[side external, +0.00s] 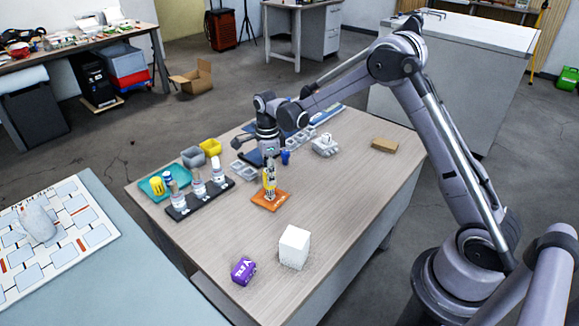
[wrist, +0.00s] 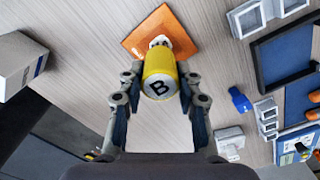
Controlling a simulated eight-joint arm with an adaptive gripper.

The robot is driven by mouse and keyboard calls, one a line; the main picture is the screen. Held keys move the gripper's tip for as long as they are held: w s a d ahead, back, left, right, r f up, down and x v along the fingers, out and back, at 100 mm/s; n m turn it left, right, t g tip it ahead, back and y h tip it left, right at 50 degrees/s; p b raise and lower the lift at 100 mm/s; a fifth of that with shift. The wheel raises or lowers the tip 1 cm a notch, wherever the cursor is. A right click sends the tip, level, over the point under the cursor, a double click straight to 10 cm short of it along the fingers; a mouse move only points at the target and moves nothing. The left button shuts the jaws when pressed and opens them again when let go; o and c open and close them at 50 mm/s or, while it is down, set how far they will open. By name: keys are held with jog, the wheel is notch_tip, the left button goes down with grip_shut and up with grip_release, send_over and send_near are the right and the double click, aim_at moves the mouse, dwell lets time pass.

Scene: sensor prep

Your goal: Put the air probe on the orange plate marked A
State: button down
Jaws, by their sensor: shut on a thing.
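A yellow cylinder with a black B on its end (wrist: 160,72) is between the fingers of my gripper (wrist: 160,84) in the wrist view. It also shows in the side view (side external: 269,184), upright, with a pale lower part. No label shows that it is the air probe. My gripper (side external: 268,172) is shut on it from above. The orange plate (side external: 262,203) lies under the cylinder; it also shows in the wrist view (wrist: 137,44). Its letter cannot be read. I cannot tell whether the cylinder touches the plate.
A dark rack (side external: 179,215) with several white bottles stands left of the plate. Beyond it is a teal tray (side external: 149,190) with yellow and blue items. A blue item (side external: 285,157) stands behind the plate. A white cube (side external: 294,247) and purple block (side external: 243,270) lie in front.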

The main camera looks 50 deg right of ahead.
jog(key=shift+f, duration=0.35)
jog(key=c, duration=0.9)
grip_release()
notch_tip(320, 180, up, 12)
jog(key=s+a+r+n+t, duration=0.2)
jog(key=s+r+n, duration=0.4)
jog(key=s+n, duration=0.1)
jog(key=shift+s+a+f+n+t, duration=0.15)
jog(key=shift+s+a+n+t, duration=0.55)
jog(key=shift+s+n, duration=2.2)
jog(key=shift+s+a+f+n+t, duration=0.1)
jog(key=shift+s+a+n+t, duration=0.2)
jog(key=shift+s+n+t, duration=1.65)
jog(key=shift+s+a+f+n+g, duration=0.15)
jog(key=shift+s+a+n, duration=0.35)
jog(key=shift+s+n, duration=3.3)
